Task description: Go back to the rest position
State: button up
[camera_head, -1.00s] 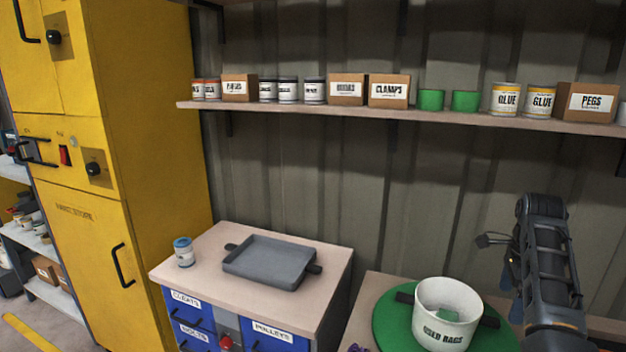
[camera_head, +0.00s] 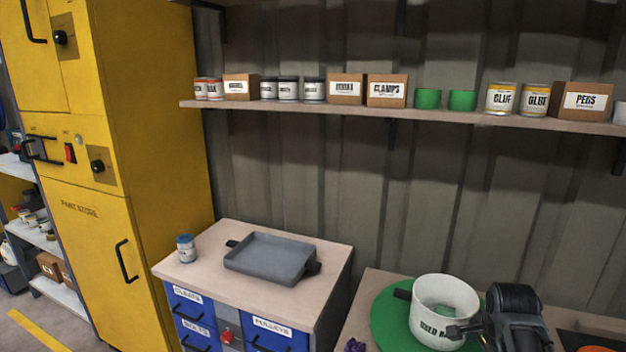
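The white used rags bin (camera_head: 432,300) has dark handles and stands upright on a round green mat (camera_head: 385,318). The arm hides the bin's right side and part of its label.
A drawer cabinet (camera_head: 325,262) bears a grey tray (camera_head: 268,257) and a small blue-lidded can (camera_head: 186,249). A yellow paint store cabinet (camera_head: 160,140) stands at left. A wall shelf (camera_head: 300,108) holds cans and boxes. An orange thing (camera_head: 597,349) shows at the lower right.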

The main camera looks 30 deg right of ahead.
jog(key=s+a+f+n+t, duration=0.1)
jog(key=s+a+n+t, duration=0.1)
jog(key=s+a+n, duration=0.35)
jog(key=s+a+f+n+t+h, duration=0.1)
jog(key=s+a+f+n+t, duration=0.1)
jog(key=a, duration=0.6)
jog(key=s+a+f+n+t, duration=0.1)
jog(key=s+a+n+t, duration=0.1)
jog(key=s+a+n, duration=0.35)
jog(key=s+a+r+n+t+y, duration=0.2)
jog(key=s+a+r, duration=0.5)
jog(key=r, duration=0.4)
jog(key=s+a+r+n+t+y, duration=0.1)
jog(key=s+a+r+n+t, duration=0.4)
jog(key=s+a+r+n, duration=0.2)
notch_tip(320, 180, up, 4)
jog(key=shift+a+f+y, duration=0.15)
jog(key=shift+a+y, duration=0.25)
jog(key=shift+a, duration=0.55)
jog(key=shift+c, duration=0.4)
